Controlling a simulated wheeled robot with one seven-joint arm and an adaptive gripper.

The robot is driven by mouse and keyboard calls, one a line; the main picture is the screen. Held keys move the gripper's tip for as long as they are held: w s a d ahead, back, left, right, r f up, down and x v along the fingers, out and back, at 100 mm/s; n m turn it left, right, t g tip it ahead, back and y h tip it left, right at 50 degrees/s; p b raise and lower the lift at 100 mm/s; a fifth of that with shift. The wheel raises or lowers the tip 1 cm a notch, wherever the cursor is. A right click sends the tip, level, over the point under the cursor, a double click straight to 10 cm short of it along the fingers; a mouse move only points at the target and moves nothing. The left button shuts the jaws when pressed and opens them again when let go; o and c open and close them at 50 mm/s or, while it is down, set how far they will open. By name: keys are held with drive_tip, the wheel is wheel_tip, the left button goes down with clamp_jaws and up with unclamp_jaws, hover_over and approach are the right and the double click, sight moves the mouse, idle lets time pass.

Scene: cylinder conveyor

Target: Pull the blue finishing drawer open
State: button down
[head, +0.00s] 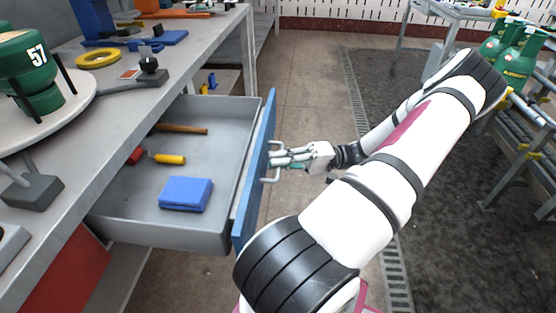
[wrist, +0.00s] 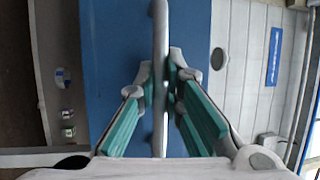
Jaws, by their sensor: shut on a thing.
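The blue finishing drawer (head: 254,165) stands pulled well out from under the grey workbench, its grey tray open to view. Inside lie a blue block (head: 186,193), a yellow-handled tool (head: 168,158) and a brown handle (head: 182,129). My gripper (head: 274,160) is at the outer side of the blue front, at the metal bar handle (head: 266,179). In the wrist view the blue front (wrist: 110,60) fills the middle. The handle (wrist: 160,50) runs upright between my two fingers (wrist: 160,75), which are shut on it.
The workbench (head: 125,100) above carries a round plate (head: 60,110) with a green cylinder marked 57 (head: 28,70) and a yellow ring (head: 98,58). Green cylinders (head: 515,70) stand on a rack at the right. The floor (head: 310,80) beyond the drawer is clear.

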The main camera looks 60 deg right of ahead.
drive_tip(key=shift+f, duration=0.1)
drive_tip(key=c, duration=1.7)
unclamp_jaws()
drive_tip(key=shift+s+d, duration=0.1)
drive_tip(key=v, duration=1.1)
drive_tip(key=shift+s+d, duration=0.25)
drive_tip(key=shift+s, duration=0.05)
